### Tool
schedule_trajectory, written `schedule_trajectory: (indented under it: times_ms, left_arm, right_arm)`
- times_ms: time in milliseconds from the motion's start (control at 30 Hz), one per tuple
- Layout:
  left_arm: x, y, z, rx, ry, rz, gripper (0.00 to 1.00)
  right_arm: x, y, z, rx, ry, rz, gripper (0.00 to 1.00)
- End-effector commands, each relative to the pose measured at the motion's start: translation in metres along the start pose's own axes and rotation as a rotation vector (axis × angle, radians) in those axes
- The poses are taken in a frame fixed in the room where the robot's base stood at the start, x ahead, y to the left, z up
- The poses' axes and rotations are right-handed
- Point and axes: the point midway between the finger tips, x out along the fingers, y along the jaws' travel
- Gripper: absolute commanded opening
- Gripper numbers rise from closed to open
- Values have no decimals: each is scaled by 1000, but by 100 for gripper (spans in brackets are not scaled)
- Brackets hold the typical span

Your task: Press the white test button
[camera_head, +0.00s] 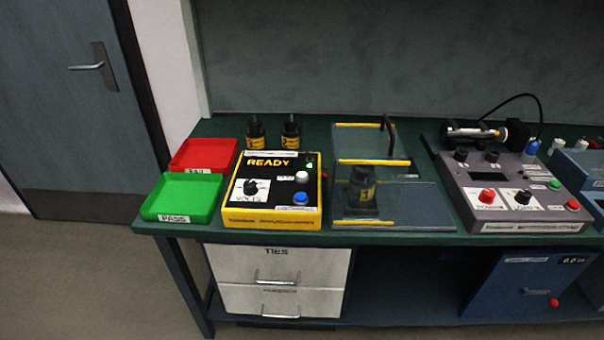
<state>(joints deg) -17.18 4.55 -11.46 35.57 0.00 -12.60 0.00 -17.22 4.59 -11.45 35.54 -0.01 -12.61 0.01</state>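The white test button (302,177) sits on the right part of the top of a yellow tester box (271,221), with a small label beside it that is too small to read surely. A blue button (300,198) lies just in front of it. A black knob (250,187) marked VOLTS is to its left. The box's display (269,162) reads READY, and a small green light (309,164) shows near it. Neither of my grippers is in view.
A red tray (203,145) and a green PASS tray (182,218) stand left of the tester. Two dark bottle-like parts (255,133) stand behind it. A clear guarded box (409,205) holding a dark part is on the right, then a grey console (481,178). The bench (150,228) has little free room.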

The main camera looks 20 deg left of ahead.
Motion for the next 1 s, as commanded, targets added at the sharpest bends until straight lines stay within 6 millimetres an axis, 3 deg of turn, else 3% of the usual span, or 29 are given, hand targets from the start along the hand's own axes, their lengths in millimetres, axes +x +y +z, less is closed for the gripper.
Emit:
schedule_trajectory:
  times_ms: [33,267,1000]
  left_arm:
    - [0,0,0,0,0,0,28]
    - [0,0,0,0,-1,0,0]
    - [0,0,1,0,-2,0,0]
  right_arm:
    - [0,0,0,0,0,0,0]
    - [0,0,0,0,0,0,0]
    - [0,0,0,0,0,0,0]
